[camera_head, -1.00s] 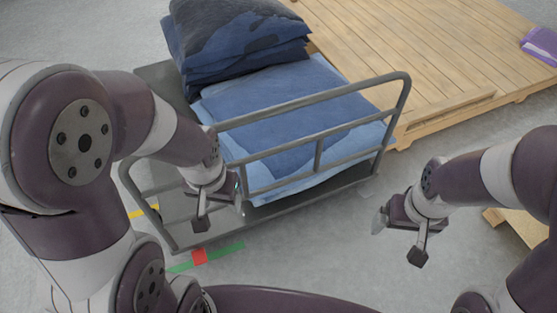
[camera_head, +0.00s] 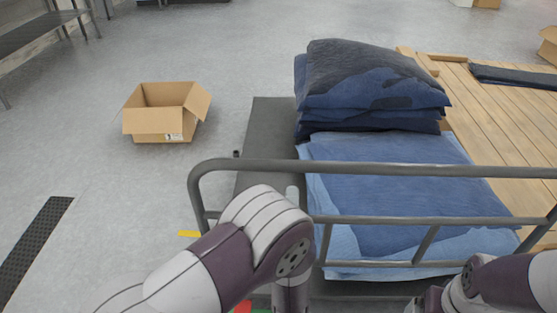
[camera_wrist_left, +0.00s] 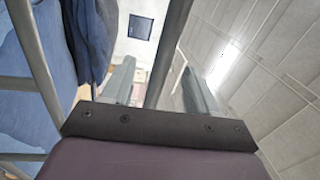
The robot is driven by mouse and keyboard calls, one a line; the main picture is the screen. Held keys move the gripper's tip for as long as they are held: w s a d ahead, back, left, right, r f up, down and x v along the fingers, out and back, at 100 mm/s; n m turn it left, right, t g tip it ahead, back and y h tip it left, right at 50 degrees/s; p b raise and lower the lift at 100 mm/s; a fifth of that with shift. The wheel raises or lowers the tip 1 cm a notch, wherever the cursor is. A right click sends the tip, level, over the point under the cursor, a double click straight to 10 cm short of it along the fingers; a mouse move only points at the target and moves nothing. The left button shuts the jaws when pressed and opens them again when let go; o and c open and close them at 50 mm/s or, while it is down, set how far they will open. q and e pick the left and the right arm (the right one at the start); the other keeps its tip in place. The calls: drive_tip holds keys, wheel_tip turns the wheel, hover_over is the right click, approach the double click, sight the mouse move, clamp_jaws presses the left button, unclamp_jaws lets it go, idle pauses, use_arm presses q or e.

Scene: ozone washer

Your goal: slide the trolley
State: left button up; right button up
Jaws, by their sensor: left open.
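The trolley (camera_head: 268,125) is a dark grey flat deck with a tubular rail handle (camera_head: 390,168) on its near side. It bears a stack of folded dark blue cloths (camera_head: 370,85) and lighter blue ones (camera_head: 390,190) in front. My left arm reaches in from the bottom left in the head view and hides its gripper there. In the left wrist view my left gripper (camera_wrist_left: 158,72) is open. A grey bar runs between its two fingers, apparently a trolley rail; I cannot tell whether they touch it. My right arm enters at the bottom right; its jaws are not visible.
A wooden platform (camera_head: 510,125) stands right beside the trolley, with a dark folded cloth (camera_head: 515,77) on it. An open cardboard box (camera_head: 165,125) sits on the floor to the left. A black floor strip (camera_head: 35,240) lies farther left. Grey floor is clear between them.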

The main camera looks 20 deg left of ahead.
use_arm(q)
drive_tip(key=r+b+x, duration=0.1)
drive_tip(key=x, duration=1.1)
drive_tip(key=shift+r+m, duration=0.25)
drive_tip(key=shift+m, duration=0.15)
clamp_jaws()
drive_tip(key=shift+w+a, duration=0.1)
drive_tip(key=shift+w, duration=0.05)
